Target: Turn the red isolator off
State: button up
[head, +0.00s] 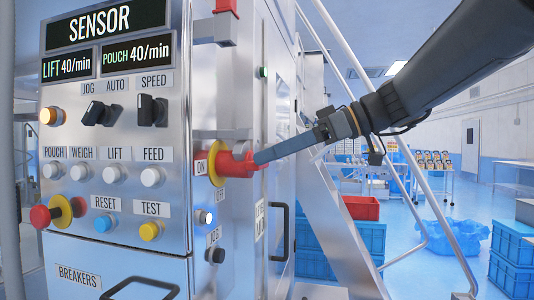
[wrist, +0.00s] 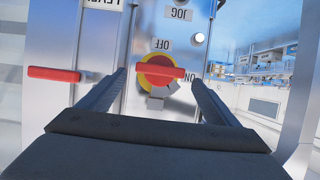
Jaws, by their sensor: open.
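The red isolator has a red bar handle (head: 236,165) on a yellow round plate (head: 214,163), on the side of the silver control cabinet. In the wrist view, which shows the labels upside down, its handle (wrist: 160,73) lies level across the plate, in line with the ON label (wrist: 191,77) at its right. The OFF label (wrist: 163,44) is above it. My gripper (head: 258,158) is at the handle in the head view. In the wrist view my gripper (wrist: 157,76) is open, one finger on each side of the handle; contact is unclear.
The cabinet front (head: 115,150) carries knobs, buttons and a red mushroom button (head: 41,216). Another red handle (wrist: 54,74) is left of the isolator in the wrist view. A sloping stair rail (head: 350,60) stands right of the cabinet. Blue crates (head: 515,270) stand at the right.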

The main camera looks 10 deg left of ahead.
jog(key=shift+x, duration=1.3)
jog(key=c, duration=1.1)
jog(key=shift+o, duration=0.2)
jog(key=shift+w, duration=0.1)
jog(key=m+g, duration=0.1)
jog(key=m, duration=0.1)
jog(key=m+g, duration=0.2)
jog(key=w+m+g+y+b, duration=0.1)
jog(key=m, duration=0.2)
jog(key=shift+d+f, duration=0.1)
jog(key=shift+f, duration=0.2)
jog(key=shift+m+g, duration=0.3)
jog(key=shift+g, duration=0.1)
